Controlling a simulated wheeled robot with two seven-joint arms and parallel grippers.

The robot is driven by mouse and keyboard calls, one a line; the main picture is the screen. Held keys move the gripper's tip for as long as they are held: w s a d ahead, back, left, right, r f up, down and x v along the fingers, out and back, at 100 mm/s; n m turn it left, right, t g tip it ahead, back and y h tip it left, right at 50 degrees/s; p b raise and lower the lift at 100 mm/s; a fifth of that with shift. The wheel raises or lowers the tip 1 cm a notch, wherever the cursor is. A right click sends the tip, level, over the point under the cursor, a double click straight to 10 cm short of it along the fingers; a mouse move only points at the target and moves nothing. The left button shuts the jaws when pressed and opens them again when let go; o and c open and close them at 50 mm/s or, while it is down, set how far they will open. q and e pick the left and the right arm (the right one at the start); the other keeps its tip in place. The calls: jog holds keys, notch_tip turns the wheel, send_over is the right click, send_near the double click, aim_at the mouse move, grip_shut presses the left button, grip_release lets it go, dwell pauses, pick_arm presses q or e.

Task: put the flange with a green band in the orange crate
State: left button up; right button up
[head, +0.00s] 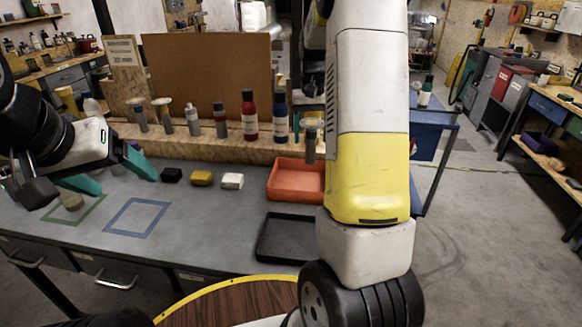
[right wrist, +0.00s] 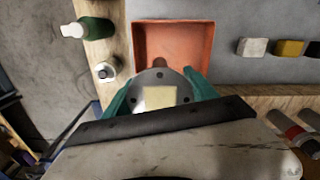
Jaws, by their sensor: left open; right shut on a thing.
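The orange crate (head: 296,181) stands on the bench; it also shows in the right wrist view (right wrist: 205,60). My right gripper (right wrist: 157,82) is shut on a grey flange (right wrist: 158,76), whose round plate with holes and pale square faces the wrist camera. Its stem points toward the crate, near the crate's far side. No green band shows on it. In the head view a grey flange (head: 311,137), seemingly this one, shows above the crate's far edge, beside my right arm, which hides the gripper. My left gripper (head: 110,175) is open and empty over the bench's left side.
A wooden ledge (head: 180,140) behind carries two more flanges (head: 138,112) (head: 162,112) and several bottles. Black, yellow and white blocks (head: 232,181) lie left of the crate. A black tray (head: 285,238) is in front. Green and blue outlines (head: 138,217) mark the left.

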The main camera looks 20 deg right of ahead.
aim_at(310, 161)
notch_tip(310, 161, down, 10)
jog(key=shift+r, duration=0.25)
jog(key=shift+f, duration=0.1)
jog(key=o, duration=1.6)
